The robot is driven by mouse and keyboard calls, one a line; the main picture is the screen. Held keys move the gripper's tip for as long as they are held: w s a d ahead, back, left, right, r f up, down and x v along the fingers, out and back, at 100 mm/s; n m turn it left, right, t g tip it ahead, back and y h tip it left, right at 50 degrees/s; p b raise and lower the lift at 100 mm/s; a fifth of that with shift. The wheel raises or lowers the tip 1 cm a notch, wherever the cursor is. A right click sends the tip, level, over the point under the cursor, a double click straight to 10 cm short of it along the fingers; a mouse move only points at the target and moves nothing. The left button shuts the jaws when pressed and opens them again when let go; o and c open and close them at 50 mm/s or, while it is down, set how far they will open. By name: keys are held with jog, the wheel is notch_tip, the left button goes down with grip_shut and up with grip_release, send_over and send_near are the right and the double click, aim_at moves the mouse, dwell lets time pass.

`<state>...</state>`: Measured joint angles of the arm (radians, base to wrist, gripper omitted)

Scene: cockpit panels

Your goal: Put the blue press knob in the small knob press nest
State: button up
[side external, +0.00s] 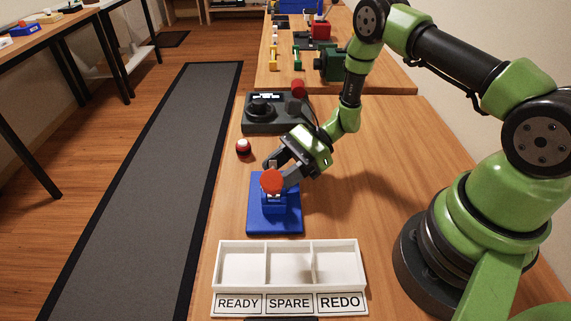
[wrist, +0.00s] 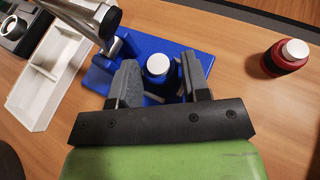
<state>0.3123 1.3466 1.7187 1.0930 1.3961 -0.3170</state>
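The blue press knob (wrist: 158,68), dark blue with a pale round top, stands between the two fingers of my gripper (wrist: 160,72) in the wrist view. The fingers are close on both sides of it; whether they touch it is unclear. The blue knob press (side external: 258,218) carries a red round handle end (side external: 272,181), which hides most of the knob and nest in the side view. In the wrist view the blue press base (wrist: 198,62) lies behind the knob. The nest is hidden, so I cannot tell whether the knob is seated. My gripper (side external: 278,172) is at the press's far side.
A red knob with a white top (side external: 243,147) stands left of my gripper. A white three-part tray (side external: 362,262), labelled READY, SPARE and REDO, is nearer the camera. A dark control box (side external: 262,122) stands behind. Table right of the press is clear.

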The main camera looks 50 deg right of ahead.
jog(key=v, duration=1.1)
jog(key=shift+d+r, duration=0.1)
jog(key=shift+r, duration=0.05)
jog(key=shift+s+d+r, duration=0.1)
jog(key=shift+d+r, duration=0.1)
jog(key=shift+d, duration=0.05)
jog(key=s+a+r+n+g+h, duration=0.1)
jog(key=s+a+r+n+h, duration=0.2)
jog(key=r, duration=0.4)
jog(key=a+r+n+g+h, duration=0.2)
jog(key=r+n, duration=0.3)
jog(key=r, duration=0.2)
jog(key=s+a+r+n+t+h, duration=0.2)
jog(key=s+r+n+t+h, duration=0.4)
jog(key=s+r+n, duration=0.3)
jog(key=shift+s+a+r+t, duration=0.2)
jog(key=shift+s+r+t, duration=0.3)
jog(key=shift+s, duration=1.05)
